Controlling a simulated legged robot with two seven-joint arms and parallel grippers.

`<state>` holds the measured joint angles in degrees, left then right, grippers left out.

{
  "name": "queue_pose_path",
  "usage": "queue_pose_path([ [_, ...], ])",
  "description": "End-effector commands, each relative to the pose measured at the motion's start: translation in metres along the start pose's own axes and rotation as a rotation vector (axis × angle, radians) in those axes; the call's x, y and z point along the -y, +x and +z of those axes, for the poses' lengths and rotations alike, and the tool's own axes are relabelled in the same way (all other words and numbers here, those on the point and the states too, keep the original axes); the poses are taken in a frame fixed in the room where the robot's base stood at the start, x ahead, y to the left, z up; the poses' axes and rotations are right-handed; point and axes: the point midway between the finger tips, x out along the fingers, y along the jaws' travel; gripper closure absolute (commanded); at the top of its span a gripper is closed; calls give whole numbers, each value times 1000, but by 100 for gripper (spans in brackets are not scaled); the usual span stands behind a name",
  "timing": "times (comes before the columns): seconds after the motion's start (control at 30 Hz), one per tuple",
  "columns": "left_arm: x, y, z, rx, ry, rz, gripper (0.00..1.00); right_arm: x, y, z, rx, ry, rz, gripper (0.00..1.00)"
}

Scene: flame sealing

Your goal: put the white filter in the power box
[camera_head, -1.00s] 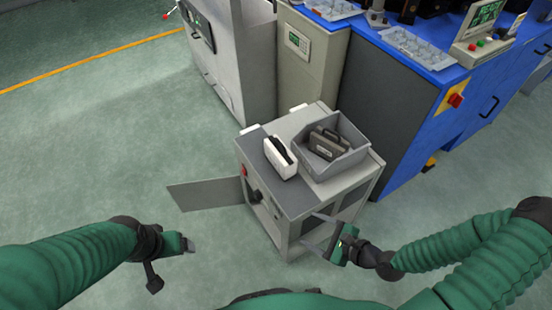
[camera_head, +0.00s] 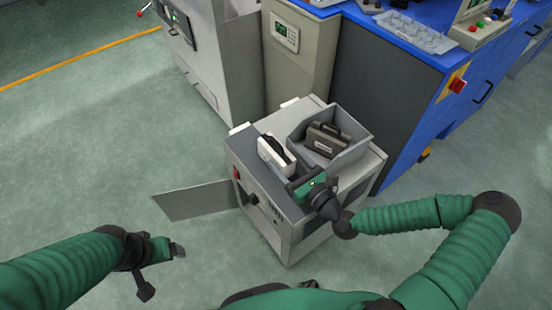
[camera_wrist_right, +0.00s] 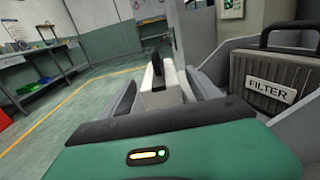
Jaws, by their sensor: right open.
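The white filter (camera_head: 275,154), with a black handle, stands on top of the grey cabinet (camera_head: 262,186), which appears to be the power box. A grey panel (camera_head: 195,201), apparently its open door, sticks out to the left. My right gripper (camera_head: 291,168) is open just in front of the white filter. In the right wrist view the white filter (camera_wrist_right: 172,86) shows between its two fingers, with no clear grip on it. The cabinet's inside is hidden. My left gripper (camera_head: 178,249) hangs over the floor at the left, away from everything; its jaw opening is unclear.
A grey bin (camera_head: 352,158) beside the white filter holds dark filters (camera_head: 325,139); one shows a FILTER label in the wrist view. Large grey and blue machines (camera_head: 385,90) stand behind the cabinet.

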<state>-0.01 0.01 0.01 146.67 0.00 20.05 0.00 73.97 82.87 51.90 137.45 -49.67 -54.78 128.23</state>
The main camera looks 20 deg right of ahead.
Motion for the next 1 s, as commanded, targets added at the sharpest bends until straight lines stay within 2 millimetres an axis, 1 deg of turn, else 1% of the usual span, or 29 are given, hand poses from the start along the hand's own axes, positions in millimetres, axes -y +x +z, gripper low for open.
queue_pose_path([
  [0.07,0,8,2,0,0,0,16,0,9,-4,1,-3,2,29],
  [0.2,0,25,6,0,0,0,16,-1,35,-6,2,-3,3,29],
  [0.3,0,27,7,0,0,0,16,0,49,-4,1,-3,2,29],
  [0.4,0,27,6,0,0,0,16,1,53,-1,0,0,-1,29],
  [0.53,0,26,6,0,0,0,16,1,52,0,0,0,-1,29],
  [0.57,0,26,6,0,0,0,16,1,52,0,0,0,-1,30],
  [1.0,0,26,6,0,0,0,16,0,52,-1,-1,0,0,88],
])
